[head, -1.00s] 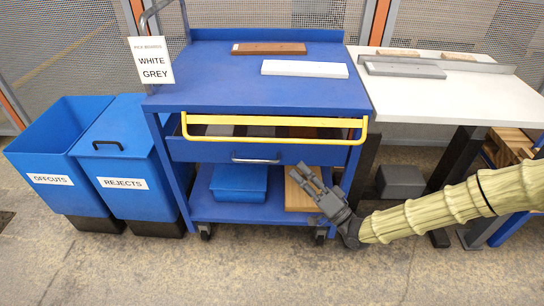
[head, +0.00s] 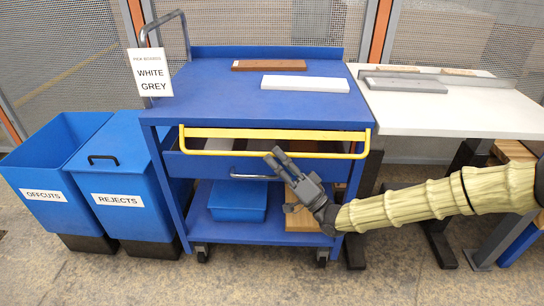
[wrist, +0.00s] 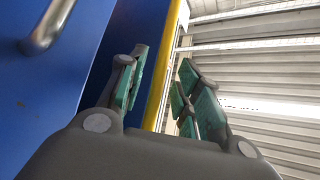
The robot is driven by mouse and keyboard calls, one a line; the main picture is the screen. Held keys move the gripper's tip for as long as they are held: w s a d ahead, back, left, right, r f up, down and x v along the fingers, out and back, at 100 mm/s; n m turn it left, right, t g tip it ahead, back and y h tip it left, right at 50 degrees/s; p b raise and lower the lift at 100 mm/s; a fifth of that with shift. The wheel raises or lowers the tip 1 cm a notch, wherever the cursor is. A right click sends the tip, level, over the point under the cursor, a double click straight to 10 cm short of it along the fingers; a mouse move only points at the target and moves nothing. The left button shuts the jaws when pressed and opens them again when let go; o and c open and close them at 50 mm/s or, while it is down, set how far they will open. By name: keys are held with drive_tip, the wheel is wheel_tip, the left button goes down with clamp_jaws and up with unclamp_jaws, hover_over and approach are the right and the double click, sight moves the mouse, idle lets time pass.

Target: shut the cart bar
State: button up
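The yellow cart bar (head: 275,133) runs across the front of the blue cart (head: 210,98), above the drawer front (head: 215,167). Its ends bend down at both sides, and a lower yellow length passes along the drawer's top edge. My gripper (head: 273,155) is in front of the drawer, right of the middle, fingers pointing up and left, just below the bar's upper length. In the wrist view my gripper (wrist: 160,90) is open, with green pads apart and nothing held. The bar (wrist: 163,70) shows beyond and between the fingers; I see no contact.
The silver drawer handle (head: 255,177) lies just left of my fingers and shows in the wrist view (wrist: 45,28). Boards lie in the drawer behind the bar. Brown (head: 268,65) and white (head: 305,83) boards lie on the cart top. Blue bins stand left; a white table (head: 430,118) stands right.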

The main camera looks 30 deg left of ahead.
drive_tip(key=shift+x, duration=1)
clamp_jaws()
